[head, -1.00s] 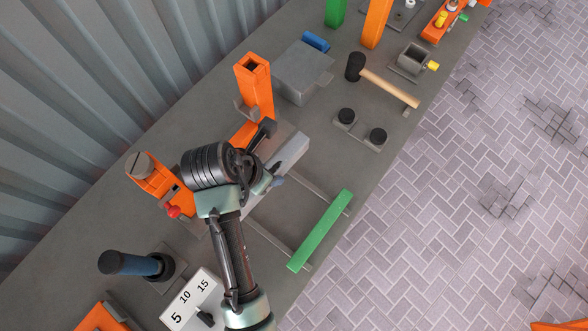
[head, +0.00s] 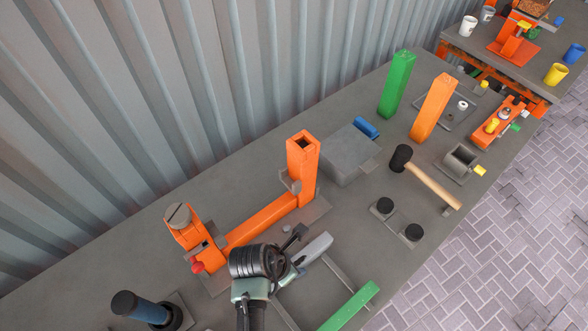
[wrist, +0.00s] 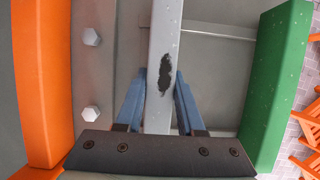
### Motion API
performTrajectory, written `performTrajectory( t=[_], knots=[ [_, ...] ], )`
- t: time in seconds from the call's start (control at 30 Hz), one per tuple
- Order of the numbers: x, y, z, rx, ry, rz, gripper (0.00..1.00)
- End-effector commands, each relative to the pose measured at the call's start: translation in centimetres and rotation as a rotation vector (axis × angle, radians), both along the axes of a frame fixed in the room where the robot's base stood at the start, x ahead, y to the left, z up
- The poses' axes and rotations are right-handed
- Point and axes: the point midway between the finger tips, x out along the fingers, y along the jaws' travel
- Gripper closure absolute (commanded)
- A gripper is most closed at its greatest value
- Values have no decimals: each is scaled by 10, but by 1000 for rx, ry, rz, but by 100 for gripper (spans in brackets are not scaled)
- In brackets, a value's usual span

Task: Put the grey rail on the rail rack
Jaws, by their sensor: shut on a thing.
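The grey rail (head: 318,247) is a light bar running away from my gripper in the head view. In the wrist view the grey rail (wrist: 166,40) has a dark worn patch. My gripper (wrist: 162,88) is shut on it, one blue-grey finger on each side. In the head view my gripper (head: 293,266) is partly hidden by my wrist. The rail rack (head: 338,268) shows as thin grey bars beside the rail; one bar (wrist: 222,31) also shows in the wrist view. I cannot tell whether the grey rail touches the rack.
A green rail (head: 350,306) lies across the rack's outer end, roughly parallel to the grey one. An orange clamp frame (head: 262,222) stands behind. A mallet (head: 432,184), a two-knobbed plate (head: 398,220) and a blue-handled tool (head: 142,308) are nearby.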

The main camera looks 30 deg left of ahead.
Motion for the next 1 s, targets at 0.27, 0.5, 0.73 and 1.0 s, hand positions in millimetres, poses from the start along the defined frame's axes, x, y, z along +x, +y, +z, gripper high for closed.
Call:
performTrajectory(
  t=[0.27, 0.5, 0.73, 1.0],
  knots=[
    [0, 0, -3, -1, 1, 0, 47],
    [0, 0, -3, -1, 1, 0, 33],
    [-1, 1, 4, 1, 0, 0, 33],
    [-17, 7, 46, 2, -3, 1, 33]
  ],
)
